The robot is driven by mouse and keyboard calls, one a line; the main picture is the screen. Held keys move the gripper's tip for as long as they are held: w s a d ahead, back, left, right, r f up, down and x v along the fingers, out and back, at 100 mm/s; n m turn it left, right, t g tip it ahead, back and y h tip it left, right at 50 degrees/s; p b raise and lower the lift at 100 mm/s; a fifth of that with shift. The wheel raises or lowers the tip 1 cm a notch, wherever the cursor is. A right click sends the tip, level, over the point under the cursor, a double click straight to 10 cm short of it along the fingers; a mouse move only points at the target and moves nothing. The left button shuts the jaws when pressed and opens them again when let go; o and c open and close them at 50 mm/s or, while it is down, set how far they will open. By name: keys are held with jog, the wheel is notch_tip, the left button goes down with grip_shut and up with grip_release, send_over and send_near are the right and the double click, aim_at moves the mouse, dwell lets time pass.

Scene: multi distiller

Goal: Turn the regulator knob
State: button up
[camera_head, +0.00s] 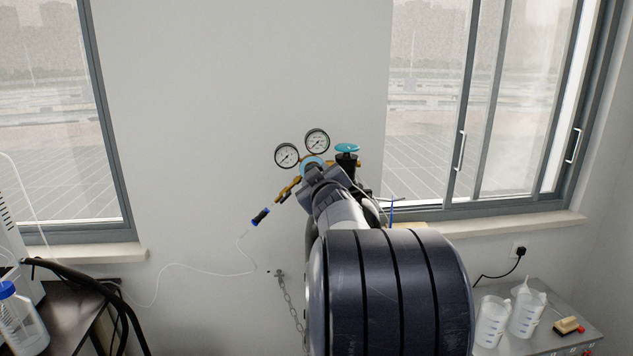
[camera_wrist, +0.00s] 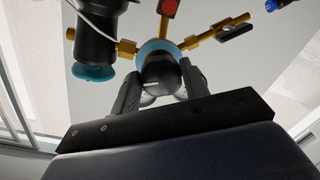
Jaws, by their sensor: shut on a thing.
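The regulator is a brass body with two round gauges, a left one (camera_head: 287,155) and an upper one (camera_head: 317,140). Its dark round regulator knob (camera_wrist: 160,74) shows in the wrist view, in front of a light-blue collar (camera_wrist: 150,48). My gripper (camera_wrist: 163,88) has one finger on each side of the knob and is shut on it. In the head view my gripper (camera_head: 322,174) reaches the regulator below the gauges and hides the knob. The regulator's turned angle cannot be read from these frames.
A teal valve handwheel (camera_head: 347,148) sits close to the right of the regulator. A thin white hose with a blue-and-black end (camera_head: 260,217) hangs at left. A chain (camera_head: 288,300) hangs on the wall. Beakers (camera_head: 492,320) stand on the right bench, a blue-capped bottle (camera_head: 18,318) at far left.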

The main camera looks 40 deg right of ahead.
jog(key=n+b, duration=0.1)
jog(key=n, duration=0.4)
jog(key=n+b, duration=0.2)
jog(key=n, duration=0.3)
jog(key=shift+r+n+g+h, duration=0.15)
jog(key=shift+n+g+h, duration=0.15)
jog(key=shift+n+h, duration=0.1)
dwell(0.4)
jog(key=o, duration=1)
jog(key=v, duration=1)
jog(key=shift+s+a+p, duration=0.25)
jog(key=shift+s+p, duration=0.1)
jog(key=shift+p, duration=0.1)
